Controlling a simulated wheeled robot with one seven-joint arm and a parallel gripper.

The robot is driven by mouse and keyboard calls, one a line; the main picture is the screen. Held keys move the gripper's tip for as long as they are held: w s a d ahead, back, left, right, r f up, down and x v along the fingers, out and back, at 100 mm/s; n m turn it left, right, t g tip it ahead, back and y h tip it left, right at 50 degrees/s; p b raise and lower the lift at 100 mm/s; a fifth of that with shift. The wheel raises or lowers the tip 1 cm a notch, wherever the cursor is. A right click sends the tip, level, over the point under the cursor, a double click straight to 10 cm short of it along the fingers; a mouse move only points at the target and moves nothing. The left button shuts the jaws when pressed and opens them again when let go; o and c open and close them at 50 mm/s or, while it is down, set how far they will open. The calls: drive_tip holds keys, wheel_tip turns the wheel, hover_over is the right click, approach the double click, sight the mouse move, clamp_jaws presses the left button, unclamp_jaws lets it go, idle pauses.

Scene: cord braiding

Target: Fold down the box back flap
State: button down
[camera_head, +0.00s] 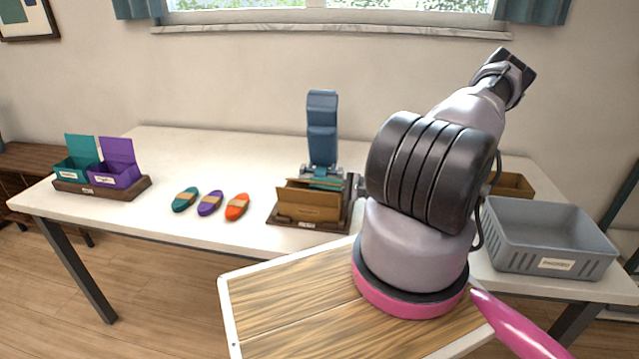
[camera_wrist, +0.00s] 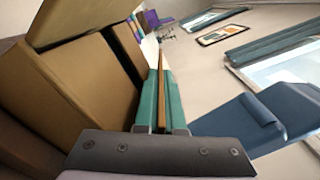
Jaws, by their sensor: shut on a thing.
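The brown cardboard box (camera_head: 308,203) sits on a dark wooden stand near the middle of the white table. In the wrist view its brown panels (camera_wrist: 68,100) fill the left side. My gripper (camera_head: 325,183) is at the back of the box, partly hidden by the box's raised panels. In the wrist view the teal fingers of my gripper (camera_wrist: 161,85) are shut on a thin brown strip (camera_wrist: 162,92), which looks like the edge of the back flap. The flap stands roughly in line with the fingers. Its lower part and hinge are hidden.
A teal box (camera_head: 77,168) and a purple box (camera_head: 117,172) stand open on a wooden base at the left. Teal (camera_head: 185,200), purple (camera_head: 210,203) and orange (camera_head: 237,207) bundles lie left of the box. A grey crate (camera_head: 550,245) is at the right.

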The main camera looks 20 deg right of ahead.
drive_tip(key=c, duration=1)
unclamp_jaws()
